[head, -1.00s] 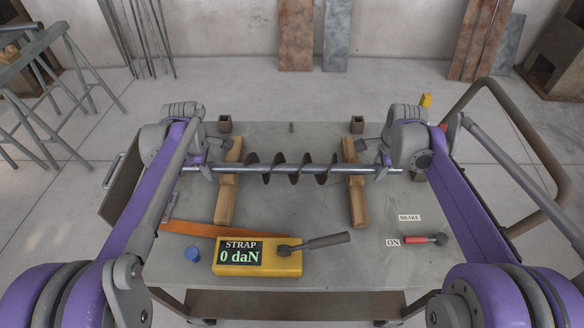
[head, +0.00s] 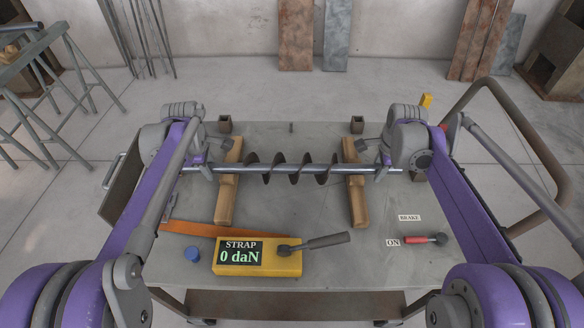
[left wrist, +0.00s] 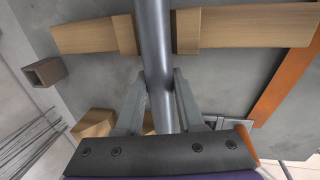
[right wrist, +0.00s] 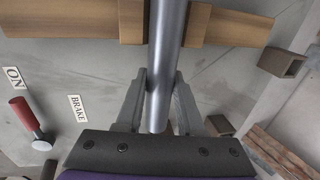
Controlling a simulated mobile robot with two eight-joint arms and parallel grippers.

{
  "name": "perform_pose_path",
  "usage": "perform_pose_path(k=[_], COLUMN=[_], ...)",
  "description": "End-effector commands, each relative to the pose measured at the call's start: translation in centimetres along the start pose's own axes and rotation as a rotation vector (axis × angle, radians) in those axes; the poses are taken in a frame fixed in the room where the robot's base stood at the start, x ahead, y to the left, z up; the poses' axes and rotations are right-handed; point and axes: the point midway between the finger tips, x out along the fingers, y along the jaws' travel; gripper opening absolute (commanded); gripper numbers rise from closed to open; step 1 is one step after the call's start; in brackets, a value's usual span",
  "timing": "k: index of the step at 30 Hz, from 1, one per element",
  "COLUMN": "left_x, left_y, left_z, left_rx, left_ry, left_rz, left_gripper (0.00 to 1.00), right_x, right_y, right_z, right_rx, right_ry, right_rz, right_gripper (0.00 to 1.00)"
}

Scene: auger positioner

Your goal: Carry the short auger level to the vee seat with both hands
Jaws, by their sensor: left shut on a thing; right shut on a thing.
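The short auger (head: 293,169), a steel shaft with dark spiral flights at its middle, lies level across the table. My left gripper (left wrist: 160,80) is shut on the shaft near its left end. My right gripper (right wrist: 161,80) is shut on the shaft near its right end. The shaft passes over a left wooden bearer (head: 226,203) and a right wooden bearer (head: 358,205), between raised blocks on each. I cannot tell whether it touches them. I cannot make out which part is the vee seat.
A yellow strap box (head: 285,266) reading 0 daN, with a grey lever, stands at the table's front. An orange strap (head: 200,229) and a blue cap (head: 192,254) lie nearby. A red brake handle (head: 415,240) is at front right. Square sockets (head: 357,125) stand at the back.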

Motion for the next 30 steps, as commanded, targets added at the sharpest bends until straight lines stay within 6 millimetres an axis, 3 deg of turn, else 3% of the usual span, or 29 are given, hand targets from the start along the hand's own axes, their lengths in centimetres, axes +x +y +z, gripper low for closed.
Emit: perform_pose_path(k=[20,30], left_x=[-0.2,-2.7], left_y=[0.0,0.4], left_z=[0.0,0.0], left_rx=[0.0,0.0], left_ry=[0.0,0.0], left_rz=[0.002,0.009], left_gripper=[0.0,0.0], right_x=[-0.2,-2.7], right_y=[-0.1,-0.4], right_z=[0.0,0.0], right_rx=[0.0,0.0], right_ry=[0.0,0.0], right_rz=[-0.002,-0.009], right_gripper=[0.0,0.0])
